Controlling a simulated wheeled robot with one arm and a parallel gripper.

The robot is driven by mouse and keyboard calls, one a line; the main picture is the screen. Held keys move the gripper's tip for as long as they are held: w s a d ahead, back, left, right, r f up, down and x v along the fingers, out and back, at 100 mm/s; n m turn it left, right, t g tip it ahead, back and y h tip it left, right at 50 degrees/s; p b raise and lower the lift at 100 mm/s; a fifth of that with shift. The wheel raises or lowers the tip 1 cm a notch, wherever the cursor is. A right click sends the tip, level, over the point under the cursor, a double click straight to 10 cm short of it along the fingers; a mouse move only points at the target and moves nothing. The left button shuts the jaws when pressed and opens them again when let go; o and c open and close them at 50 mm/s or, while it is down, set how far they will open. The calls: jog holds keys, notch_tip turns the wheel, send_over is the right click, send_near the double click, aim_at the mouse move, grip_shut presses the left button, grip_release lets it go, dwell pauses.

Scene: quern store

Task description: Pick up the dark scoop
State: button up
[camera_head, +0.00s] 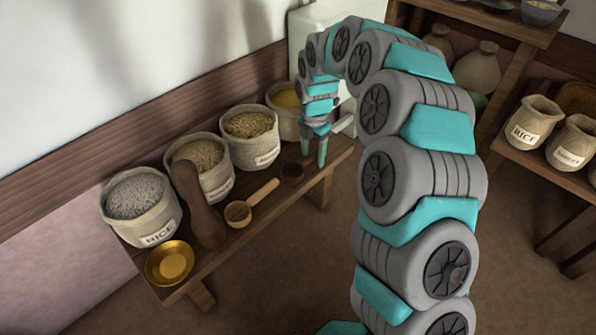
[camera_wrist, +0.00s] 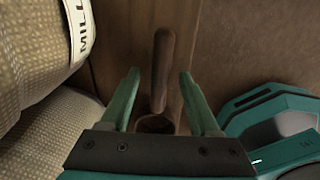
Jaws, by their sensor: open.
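The dark scoop (camera_wrist: 162,70) lies on the wooden bench in the wrist view, its handle pointing up the picture and its round bowl (camera_wrist: 157,124) nearer my gripper's base. In the head view the dark scoop (camera_head: 292,170) shows as a small dark round shape on the bench, left of my gripper; its handle is hard to make out there. My gripper (camera_head: 314,155) is open and points down over the bench. In the wrist view the fingers of my gripper (camera_wrist: 160,76) stand on either side of the scoop, with gaps between them and it.
A sack marked MILL (camera_wrist: 35,35) is close on the left in the wrist view. A light wooden scoop (camera_head: 240,212), a brown pestle-like object (camera_head: 197,205) and a brass bowl (camera_head: 170,262) lie along the bench. Several grain sacks (camera_head: 252,150) line the wall side.

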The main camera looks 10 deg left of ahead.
jog(key=shift+f, duration=0.3)
grip_shut()
dwell(0.3)
